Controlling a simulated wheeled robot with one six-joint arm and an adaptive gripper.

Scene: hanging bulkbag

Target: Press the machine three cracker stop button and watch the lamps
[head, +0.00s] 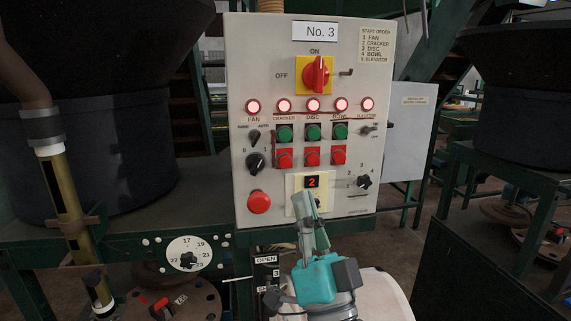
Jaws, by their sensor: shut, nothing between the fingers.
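The No. 3 control panel (380,60) is a pale box facing me. The red cracker stop button (284,158) is at the left of the lower button row, under a green button (285,133) in the cracker column. The cracker lamp (284,105) glows red. The fan lamp (253,106), disc lamp (313,104), bowl lamp (341,104) and elevator lamp (367,104) also glow red. My gripper (307,204) is shut and empty, pointing up in front of the panel's lower part, below the red buttons. It partly covers the plate under the display.
A red mushroom button (259,201) is at the panel's lower left, with a black selector knob (255,163) above it. The display (312,182) reads 2. A red-and-yellow main switch (315,74) is on top. A pipe (66,190) and numbered dial (188,254) stand left.

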